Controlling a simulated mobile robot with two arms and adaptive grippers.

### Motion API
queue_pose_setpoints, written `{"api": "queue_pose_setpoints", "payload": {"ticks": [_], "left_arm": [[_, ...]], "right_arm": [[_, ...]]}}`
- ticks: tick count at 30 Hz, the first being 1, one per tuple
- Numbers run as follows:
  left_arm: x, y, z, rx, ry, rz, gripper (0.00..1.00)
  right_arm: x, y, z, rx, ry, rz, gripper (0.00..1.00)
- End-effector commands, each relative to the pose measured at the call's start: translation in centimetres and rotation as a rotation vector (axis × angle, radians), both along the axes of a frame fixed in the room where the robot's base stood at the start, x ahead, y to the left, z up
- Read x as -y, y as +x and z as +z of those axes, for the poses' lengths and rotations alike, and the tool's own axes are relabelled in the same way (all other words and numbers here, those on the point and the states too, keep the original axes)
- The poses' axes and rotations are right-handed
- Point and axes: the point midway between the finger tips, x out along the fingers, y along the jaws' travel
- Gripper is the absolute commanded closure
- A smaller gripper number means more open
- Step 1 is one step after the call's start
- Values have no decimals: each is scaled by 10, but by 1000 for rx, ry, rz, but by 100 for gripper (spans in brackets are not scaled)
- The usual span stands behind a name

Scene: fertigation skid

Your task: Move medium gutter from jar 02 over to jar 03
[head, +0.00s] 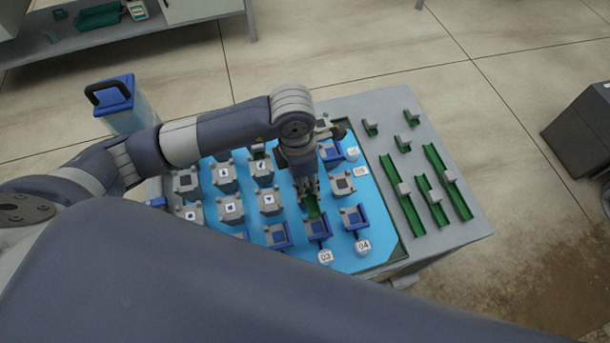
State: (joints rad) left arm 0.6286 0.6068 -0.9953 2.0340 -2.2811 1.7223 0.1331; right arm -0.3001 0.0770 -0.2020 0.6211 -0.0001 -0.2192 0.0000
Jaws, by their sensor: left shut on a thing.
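My left gripper (309,192) points down over the blue board and is shut on a green piece (314,213), which looks like the medium gutter. The fingers hide part of it, so its full length cannot be told. It is just above or at the blue-and-grey holder (319,229) behind the label 03 (325,257). Whether it touches that holder cannot be told. Another blue holder (277,236) stands to its left; no 02 label is readable. My right gripper is not in view.
The 04 label (363,246) and its holder (354,217) are close on the right. Several grey blocks with printed tops (231,209) fill the board's left part. Green gutters (447,181) lie on the grey panel (463,227) at right. A blue-lidded container (122,104) stands behind my arm.

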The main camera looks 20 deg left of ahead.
Motion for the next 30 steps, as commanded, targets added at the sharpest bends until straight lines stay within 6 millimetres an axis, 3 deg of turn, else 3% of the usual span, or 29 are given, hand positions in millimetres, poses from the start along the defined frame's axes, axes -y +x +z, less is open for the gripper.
{"api": "queue_pose_setpoints", "payload": {"ticks": [8, 9, 11, 12, 23, 26, 30], "left_arm": [[0, 0, -7, 1, -1, 0, 98], [0, 0, -6, 1, -1, 0, 69], [0, 0, -5, 0, 0, 0, 56], [0, 0, -5, 0, 0, 0, 54], [0, 0, -3, 0, 0, 0, 54], [0, 0, 4, -1, -1, 1, 54], [-2, 0, 27, 8, -1, -1, 54]], "right_arm": [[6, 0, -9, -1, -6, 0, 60], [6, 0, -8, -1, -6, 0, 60], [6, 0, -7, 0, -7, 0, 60], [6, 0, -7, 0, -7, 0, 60], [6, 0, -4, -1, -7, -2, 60], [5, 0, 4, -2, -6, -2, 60], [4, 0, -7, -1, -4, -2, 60]]}}
